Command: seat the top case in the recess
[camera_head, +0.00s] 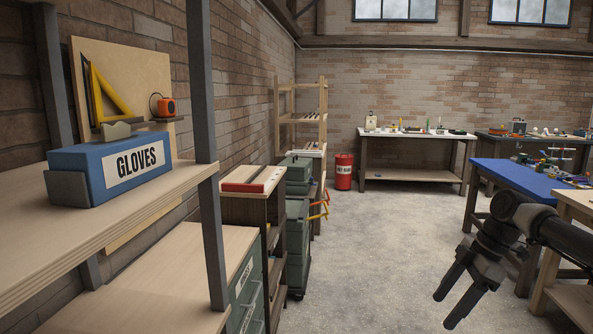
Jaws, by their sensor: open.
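A stack of dark green cases (297,225) stands on the floor mid-picture, beside a wooden cabinet. The top case (297,168) is smaller, with a lid, and sits upright on the stack. The cabinet partly hides the stack, and I cannot make out the recess or whether the top case is seated in one. My gripper (444,310) is at the lower right, pointing down and to the left. Its two fingers are apart with nothing between them. It is well to the right of the stack and touches nothing.
A shelf with a blue gloves box (105,170) fills the near left. The wooden cabinet (250,200) carries a red-edged tray. A red drum (343,172) and white-topped table (425,136) stand at the back. A blue table (520,184) is right. The middle floor is clear.

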